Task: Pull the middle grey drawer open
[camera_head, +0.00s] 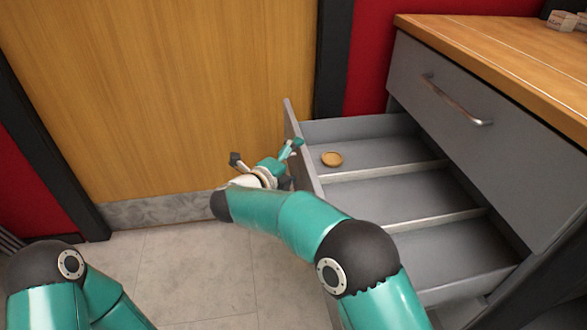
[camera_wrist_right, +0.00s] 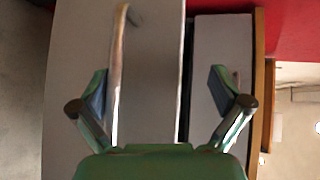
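The middle grey drawer (camera_head: 427,226) stands pulled out below the top drawer in the head view, its divided inside showing. Its front panel (camera_wrist_right: 155,70) and upright-looking bar handle (camera_wrist_right: 118,75) show in the right wrist view. My right gripper (camera_head: 265,155) is outside the drawer front in the head view. Its fingers are spread wide in the right wrist view (camera_wrist_right: 160,85). The handle appears between them, close to the left finger, and the fingers are not closed on it. My left arm shows at the lower left, but its gripper is out of frame.
The top drawer (camera_head: 480,125) is shut, with a metal handle (camera_head: 457,100), under a wooden worktop (camera_head: 500,50). A wooden door (camera_head: 170,90) stands behind; the tiled floor (camera_head: 190,270) left of the drawer is clear.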

